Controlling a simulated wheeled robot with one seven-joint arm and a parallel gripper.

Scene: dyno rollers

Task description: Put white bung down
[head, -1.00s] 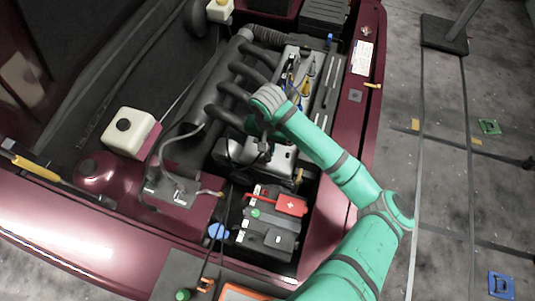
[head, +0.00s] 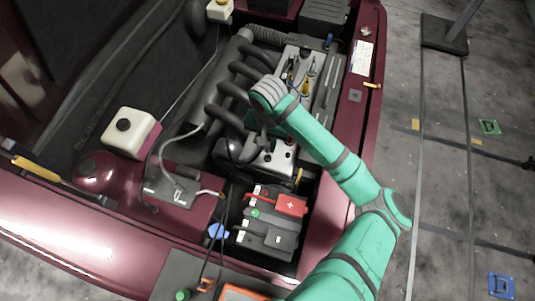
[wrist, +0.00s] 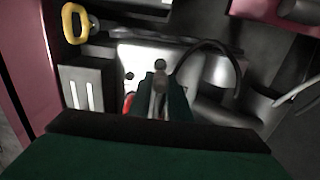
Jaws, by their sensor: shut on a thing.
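My gripper (wrist: 160,90) shows in the wrist view with its dark green fingers close together. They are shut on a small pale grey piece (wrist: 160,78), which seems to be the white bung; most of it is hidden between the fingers. Behind the fingertips is a silvery engine cover (wrist: 140,57) with dark round holes. In the head view the gripper is over this silver cover (head: 275,161), mostly hidden by my green wrist, and the bung cannot be made out. Whether the held piece touches the cover cannot be told.
The battery (head: 267,235) with a red terminal cap (head: 291,205) lies in front of the cover. Black intake pipes (head: 225,90) are to the left. A yellow ring handle (wrist: 74,23) and a black hose (wrist: 215,55) are close by. Tools (head: 305,80) lie farther back.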

